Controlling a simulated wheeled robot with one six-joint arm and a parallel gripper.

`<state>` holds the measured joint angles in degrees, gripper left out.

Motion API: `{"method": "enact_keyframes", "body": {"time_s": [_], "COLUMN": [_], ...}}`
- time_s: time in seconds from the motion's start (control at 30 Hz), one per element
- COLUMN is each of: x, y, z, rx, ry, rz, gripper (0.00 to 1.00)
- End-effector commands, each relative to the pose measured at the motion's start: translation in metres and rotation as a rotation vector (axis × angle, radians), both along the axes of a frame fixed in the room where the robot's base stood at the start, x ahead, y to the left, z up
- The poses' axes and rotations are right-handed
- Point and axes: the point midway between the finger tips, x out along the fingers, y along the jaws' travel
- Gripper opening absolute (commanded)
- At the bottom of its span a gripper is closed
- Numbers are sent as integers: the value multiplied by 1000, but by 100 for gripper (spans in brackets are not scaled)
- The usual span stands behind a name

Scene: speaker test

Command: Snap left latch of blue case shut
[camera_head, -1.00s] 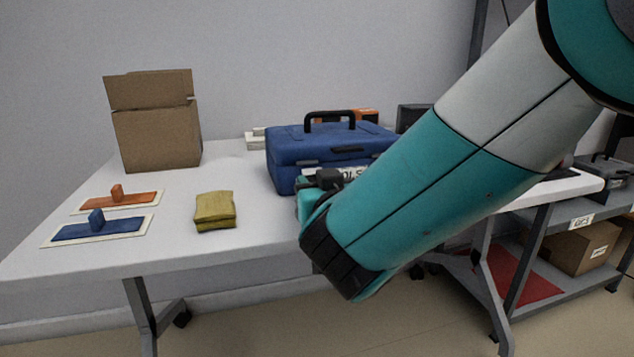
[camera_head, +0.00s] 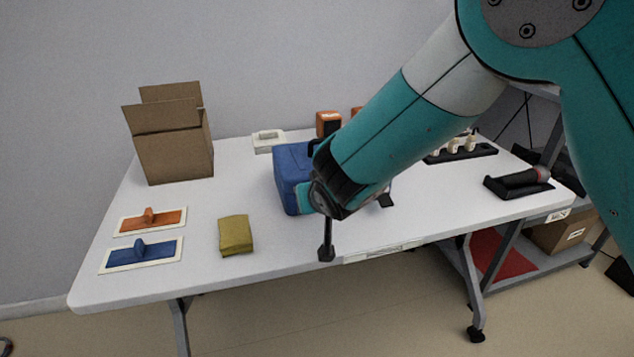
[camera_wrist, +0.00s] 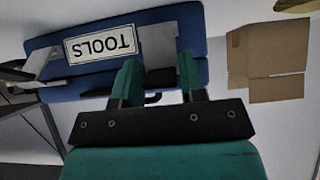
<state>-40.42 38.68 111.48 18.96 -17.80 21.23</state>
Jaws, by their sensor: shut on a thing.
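The blue case (camera_head: 290,172) stands upright on the table, largely hidden behind my arm in the head view. In the wrist view the blue case (camera_wrist: 90,85) appears upside down, with a white TOOLS label (camera_wrist: 101,45) on its front. Its left latch (camera_wrist: 160,43) is a grey plate to the right of the label there. The other latch (camera_wrist: 38,66) is grey, on the label's far side. My gripper (camera_wrist: 159,76) has its teal fingers on either side of the left latch, shut on it. The head view hides this contact.
A black post (camera_head: 327,240) stands near the front edge.

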Motion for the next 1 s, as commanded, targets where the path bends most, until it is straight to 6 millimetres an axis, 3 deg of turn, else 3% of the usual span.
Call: {"method": "enact_keyframes", "body": {"time_s": [0.67, 0.7, 0.77, 1.0], "x": [5, 5, 5, 4], "y": [1, 1, 1, 1], "z": [3, 3, 3, 3], "rx": [-19, -19, -19, -19], "ry": [63, 63, 63, 65], "rz": [-1, -1, -1, -1], "gripper": [14, 43, 56, 57]}}
